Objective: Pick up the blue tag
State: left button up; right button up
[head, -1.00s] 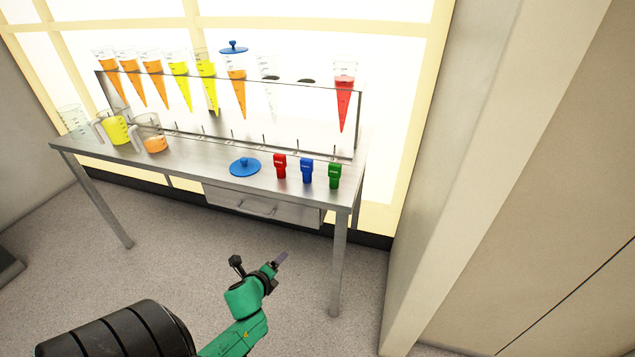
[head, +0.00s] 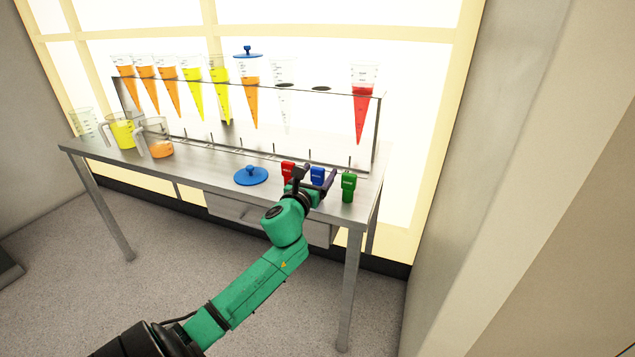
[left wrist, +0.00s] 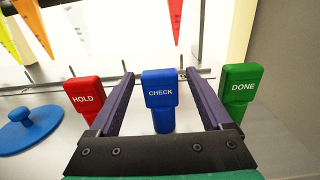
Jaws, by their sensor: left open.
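The blue tag (head: 317,176) stands upright near the table's front edge, between a red tag (head: 288,170) and a green tag (head: 348,186). In the left wrist view the blue tag (left wrist: 160,98) reads CHECK. My left gripper (head: 314,178) is at the blue tag. In the left wrist view its two fingers (left wrist: 158,92) are open, one on each side of the blue tag, with a visible gap on both sides. The red tag (left wrist: 86,97) reads HOLD and the green tag (left wrist: 238,88) reads DONE; both are outside the fingers. My right gripper is not in view.
A blue lid (head: 251,176) lies on the metal table (head: 205,172) left of the tags. Behind stands a rack (head: 330,125) of cone-shaped vessels. Two jugs with yellow (head: 122,135) and orange (head: 161,149) liquid stand at the left.

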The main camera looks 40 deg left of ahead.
pick_arm(q)
jog(key=x, duration=0.2)
jog(key=shift+w+f, duration=0.1)
jog(key=shift+w, duration=0.3)
jog(key=shift+s, duration=0.1)
grip_shut()
